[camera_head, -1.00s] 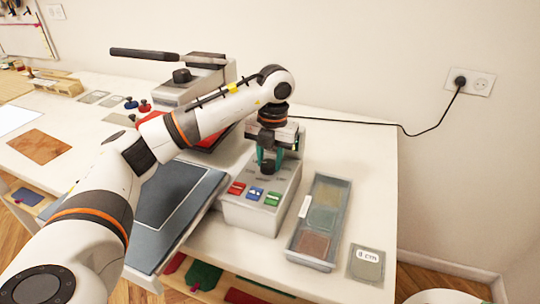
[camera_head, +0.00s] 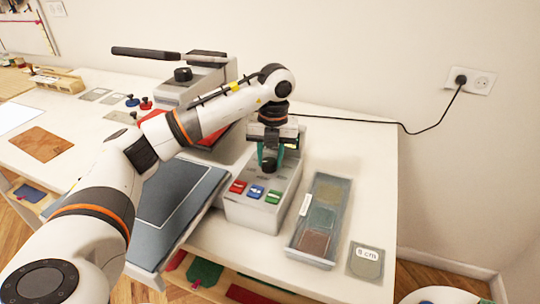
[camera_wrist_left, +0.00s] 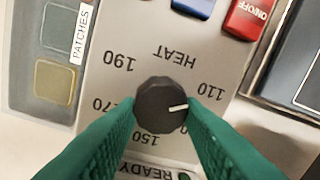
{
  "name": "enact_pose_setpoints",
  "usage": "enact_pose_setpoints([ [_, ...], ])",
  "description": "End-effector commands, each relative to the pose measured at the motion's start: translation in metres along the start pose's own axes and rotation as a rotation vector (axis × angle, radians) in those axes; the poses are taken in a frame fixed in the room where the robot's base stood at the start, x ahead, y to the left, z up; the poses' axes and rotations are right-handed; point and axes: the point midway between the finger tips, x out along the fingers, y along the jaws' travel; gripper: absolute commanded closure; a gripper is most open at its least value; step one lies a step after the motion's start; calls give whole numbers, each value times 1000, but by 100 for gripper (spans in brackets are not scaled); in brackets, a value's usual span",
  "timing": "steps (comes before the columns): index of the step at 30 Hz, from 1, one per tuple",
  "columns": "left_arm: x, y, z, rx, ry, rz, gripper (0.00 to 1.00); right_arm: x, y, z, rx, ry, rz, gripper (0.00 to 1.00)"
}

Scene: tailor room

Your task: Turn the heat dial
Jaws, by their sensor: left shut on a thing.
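The heat dial (camera_wrist_left: 161,104) is a dark round knob with a white pointer mark, on the grey control box (camera_head: 240,211). In the left wrist view the pointer aims to the right, just below the 110 mark; 190, 150 and the word HEAT show around it. My left gripper (camera_wrist_left: 160,108) has its green fingertips on both sides of the dial, shut on it. In the head view the left gripper (camera_head: 269,160) points down at the box, and the dial shows small between its fingers. My right gripper is not in view.
Red, blue and green buttons (camera_head: 255,192) sit on the front of the box. A patches tray (camera_head: 297,240) and an 8 cm card (camera_head: 367,262) lie to its right. A heat press (camera_head: 190,75) stands behind. A black cable (camera_head: 350,122) runs to the wall socket.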

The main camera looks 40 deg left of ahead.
Motion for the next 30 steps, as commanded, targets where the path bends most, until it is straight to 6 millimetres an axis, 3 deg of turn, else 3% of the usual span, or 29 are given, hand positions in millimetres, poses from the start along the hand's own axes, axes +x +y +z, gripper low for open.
enact_pose_setpoints([
  [2, 0, 0, 0, -3, 1, 0, 89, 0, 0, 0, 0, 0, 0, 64],
  [3, 0, 0, 0, -3, 1, 0, 63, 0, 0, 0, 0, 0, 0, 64],
  [7, 0, 0, 0, -2, 0, 0, 44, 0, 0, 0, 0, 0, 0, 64],
  [15, -1, 0, 0, 0, 0, 0, 44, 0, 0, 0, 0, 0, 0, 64],
  [19, -10, 0, 0, 0, 2, 2, 44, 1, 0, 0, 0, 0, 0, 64],
  [23, -34, 1, 0, 1, 4, 4, 44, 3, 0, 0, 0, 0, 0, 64],
  [30, -90, 0, -1, -1, 5, 2, 44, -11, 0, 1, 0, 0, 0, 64],
])
